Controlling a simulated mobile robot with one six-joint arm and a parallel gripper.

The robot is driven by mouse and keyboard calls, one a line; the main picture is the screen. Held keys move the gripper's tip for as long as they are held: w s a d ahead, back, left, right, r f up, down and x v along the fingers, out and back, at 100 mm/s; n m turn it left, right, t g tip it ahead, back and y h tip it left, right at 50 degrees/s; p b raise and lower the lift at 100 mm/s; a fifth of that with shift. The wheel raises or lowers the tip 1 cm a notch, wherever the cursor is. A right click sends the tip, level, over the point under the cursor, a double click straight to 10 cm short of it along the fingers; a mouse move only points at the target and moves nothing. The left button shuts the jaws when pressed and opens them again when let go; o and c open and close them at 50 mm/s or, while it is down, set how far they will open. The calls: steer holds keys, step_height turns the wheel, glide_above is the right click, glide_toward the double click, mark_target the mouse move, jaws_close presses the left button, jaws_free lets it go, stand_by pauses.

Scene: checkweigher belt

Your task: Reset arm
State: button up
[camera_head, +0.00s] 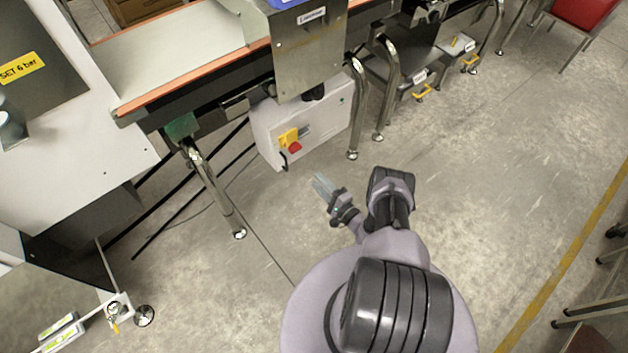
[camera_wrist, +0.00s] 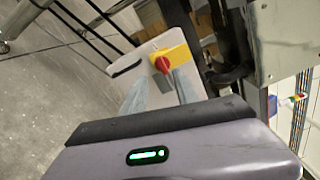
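My arm is folded low over the floor in front of the belt machine in the head view. My gripper (camera_head: 318,178) points up and left toward the white control box under the belt. The gripper is open and empty. Its tips appear clear of the control box, though the exact distance is hard to tell.
The white control box (camera_head: 315,122) carries a red and yellow switch (camera_head: 292,142), also seen in the wrist view (camera_wrist: 163,64). The belt (camera_head: 175,45) and its metal legs (camera_head: 215,190) stand close by. A white cabinet (camera_head: 80,140) is at left.

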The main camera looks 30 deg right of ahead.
steer(key=shift+s+d, duration=0.25)
steer(key=shift+s, duration=0.4)
steer(key=shift+w, duration=0.1)
